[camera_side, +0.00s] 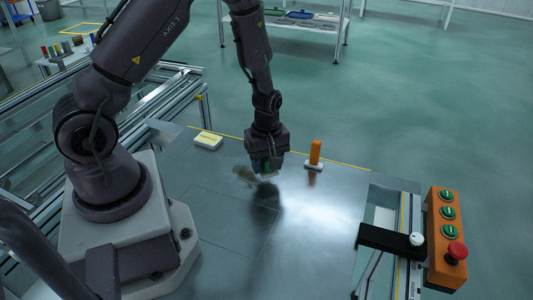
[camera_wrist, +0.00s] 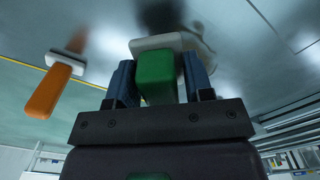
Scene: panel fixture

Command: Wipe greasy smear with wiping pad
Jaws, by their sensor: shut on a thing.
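My gripper (camera_side: 267,168) is shut on the green handle (camera_wrist: 156,77) of the wiping pad. In the wrist view the handle sits between my two blue-grey fingers (camera_wrist: 156,80), and its pale pad (camera_wrist: 152,44) shows beyond the fingertips. In the side view my gripper is low over the grey metal panel (camera_side: 215,185), and the pad is mostly hidden beneath it. The greasy smear (camera_side: 243,173) is a brownish patch on the panel, just left of the pad. I cannot tell whether the pad touches the panel.
An orange-handled tool with a pale base (camera_side: 315,152) stands to the right of my gripper. A yellow-and-white block (camera_side: 208,140) lies at the panel's back left. An orange button box (camera_side: 446,240) and a black bar (camera_side: 390,240) are at the right. The panel's front is clear.

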